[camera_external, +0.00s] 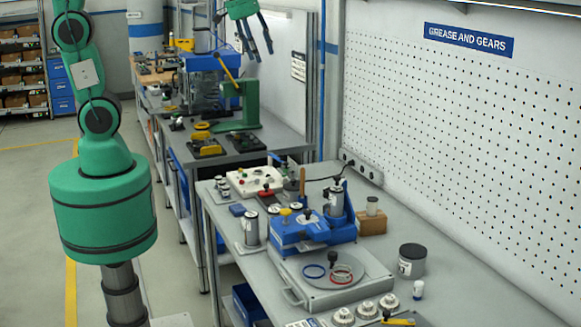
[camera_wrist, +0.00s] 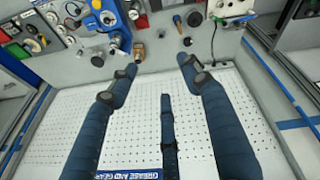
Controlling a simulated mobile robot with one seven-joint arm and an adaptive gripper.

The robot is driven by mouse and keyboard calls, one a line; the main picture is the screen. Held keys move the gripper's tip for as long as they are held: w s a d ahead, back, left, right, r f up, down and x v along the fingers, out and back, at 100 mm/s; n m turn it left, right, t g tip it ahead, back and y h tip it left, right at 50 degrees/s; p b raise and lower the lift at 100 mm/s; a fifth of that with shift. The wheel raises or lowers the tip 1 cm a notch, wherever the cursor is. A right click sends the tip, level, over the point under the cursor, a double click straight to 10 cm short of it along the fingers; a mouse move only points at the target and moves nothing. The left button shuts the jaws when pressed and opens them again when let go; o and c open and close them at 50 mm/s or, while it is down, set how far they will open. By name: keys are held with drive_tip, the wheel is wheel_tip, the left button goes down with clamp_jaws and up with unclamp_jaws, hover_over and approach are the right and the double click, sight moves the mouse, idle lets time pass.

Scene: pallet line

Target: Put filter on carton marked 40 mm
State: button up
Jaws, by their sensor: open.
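My gripper (camera_external: 257,50) is raised high at the top of the external view, above and behind the near bench, with its dark fingers spread and empty. In the wrist view the blue-black fingers (camera_wrist: 158,70) are apart with nothing between them. A small brown box (camera_external: 371,222) stands on the near bench against the wall side, with a small pale jar (camera_external: 372,205) on top. I cannot read any 40 mm mark on it. No filter can be told for sure; silver canisters with dark tops stand at the bench's left (camera_external: 250,229) and on a blue fixture (camera_external: 337,201).
The near bench also holds the blue fixture (camera_external: 300,235), a grey plate with red and blue rings (camera_external: 341,272), a dark-lidded tin (camera_external: 411,262) and several round caps at the front. A pegboard wall (camera_external: 460,130) bounds the right. Bare bench lies right of the tin.

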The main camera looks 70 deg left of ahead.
drive_tip(key=s+a+f+m+t, duration=0.1)
drive_tip(key=s+a+m, duration=0.1)
drive_tip(key=s, duration=0.8)
drive_tip(key=s+a+f+m, duration=0.1)
drive_tip(key=s+m, duration=0.3)
drive_tip(key=s, duration=0.7)
drive_tip(key=shift+s+a+t, duration=0.25)
drive_tip(key=shift+a+t, duration=0.15)
drive_tip(key=shift+a, duration=0.35)
wheel_tip(320, 180, down, 17)
drive_tip(key=b, duration=1.7)
drive_tip(key=shift+r, duration=0.15)
